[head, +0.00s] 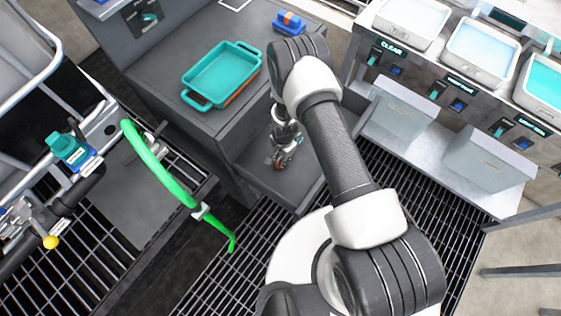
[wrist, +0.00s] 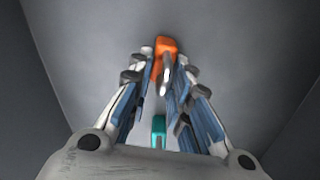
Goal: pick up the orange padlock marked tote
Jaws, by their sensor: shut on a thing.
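The orange padlock (wrist: 166,46) shows at my fingertips in the wrist view, with a silver shackle-like part towards the camera. My gripper (wrist: 160,62) is shut on it. No marking on the padlock can be read. A small teal piece (wrist: 158,130) lies between the finger bases and the padlock in the wrist view; I cannot tell what it belongs to.
A teal tray (head: 240,50) with orange under it stands on the grey counter (head: 150,60). A blue and orange block (head: 289,20) is behind. Grey walls flank my gripper closely. A green hose (head: 160,172) hangs at left; basins (head: 478,48) line the right.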

